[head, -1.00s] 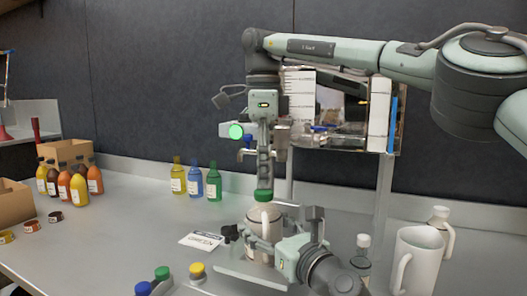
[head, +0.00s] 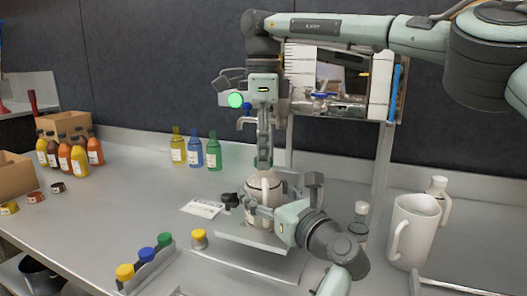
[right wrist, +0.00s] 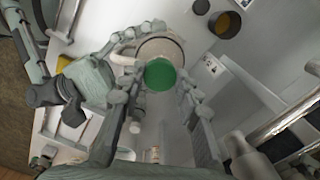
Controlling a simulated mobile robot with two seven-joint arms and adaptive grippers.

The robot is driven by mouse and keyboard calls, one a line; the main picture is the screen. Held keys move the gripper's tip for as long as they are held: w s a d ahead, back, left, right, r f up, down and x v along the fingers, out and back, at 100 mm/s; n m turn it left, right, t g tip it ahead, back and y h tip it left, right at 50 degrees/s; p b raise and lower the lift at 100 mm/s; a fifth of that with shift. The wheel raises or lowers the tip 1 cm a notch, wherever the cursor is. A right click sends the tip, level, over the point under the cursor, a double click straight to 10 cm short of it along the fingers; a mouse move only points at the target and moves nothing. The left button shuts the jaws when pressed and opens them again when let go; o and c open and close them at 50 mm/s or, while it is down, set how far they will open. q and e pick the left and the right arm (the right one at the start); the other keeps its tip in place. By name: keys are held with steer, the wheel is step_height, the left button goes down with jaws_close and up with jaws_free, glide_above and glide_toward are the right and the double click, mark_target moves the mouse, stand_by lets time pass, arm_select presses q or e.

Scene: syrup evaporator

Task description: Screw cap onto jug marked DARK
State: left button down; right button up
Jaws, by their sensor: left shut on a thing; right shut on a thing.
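My right gripper (head: 264,150) points straight down over the jug and is shut on a green cap (right wrist: 160,74). In the head view only slivers of the cap show at its fingertips. The pale jug (head: 262,188) stands upright under the cap; its round top shows behind the cap in the right wrist view (right wrist: 162,46). I cannot tell whether the cap touches the neck. My left gripper (head: 252,207) is shut on the jug's body from the front, low down. No DARK marking is readable on the jug.
A rack (head: 150,265) with yellow, blue and green caps stands at the front, a yellow-capped jar (head: 198,239) beside it. A white pitcher (head: 412,235) stands to the right. Coloured bottles (head: 195,150) line the back. A printed card (head: 203,208) lies left of the jug.

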steer(key=m, duration=0.6)
jaws_close()
steer(key=m, duration=0.8)
steer(key=o, duration=1.3)
jaws_free()
steer(key=shift+s+r, duration=0.15)
steer(key=shift+r, duration=5.85)
